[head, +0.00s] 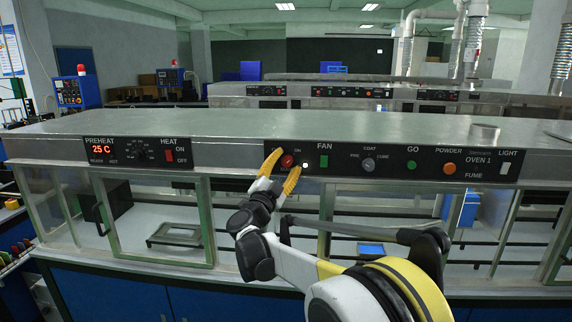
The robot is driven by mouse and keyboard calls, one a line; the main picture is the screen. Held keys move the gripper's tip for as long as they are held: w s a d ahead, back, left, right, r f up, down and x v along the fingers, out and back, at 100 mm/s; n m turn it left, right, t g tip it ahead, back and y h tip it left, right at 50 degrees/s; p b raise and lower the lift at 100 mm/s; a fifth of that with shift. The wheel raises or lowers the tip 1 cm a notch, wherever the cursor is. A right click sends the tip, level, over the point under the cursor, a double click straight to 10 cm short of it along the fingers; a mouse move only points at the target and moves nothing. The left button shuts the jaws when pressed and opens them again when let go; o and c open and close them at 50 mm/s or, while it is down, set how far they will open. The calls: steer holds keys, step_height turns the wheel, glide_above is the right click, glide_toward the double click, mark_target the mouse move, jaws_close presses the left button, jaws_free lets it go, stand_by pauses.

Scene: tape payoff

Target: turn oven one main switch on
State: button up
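The Oven 1 control panel (345,163) is a black strip along the front of the long metal hood in the head view. A round red knob (287,161) sits on it below an "ON" label, left of the FAN switch; I take it to be the main switch. The left part of its label is hidden by a finger. My gripper (288,160) has two yellow fingers spread apart, one tip on each side of the red knob. Gaps show between fingers and knob; I cannot tell whether they touch the panel.
A white spot (305,166) shows just right of the fingers. Glass doors are below.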

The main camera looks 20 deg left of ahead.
steer(key=v, duration=1.2)
stand_by(0.3)
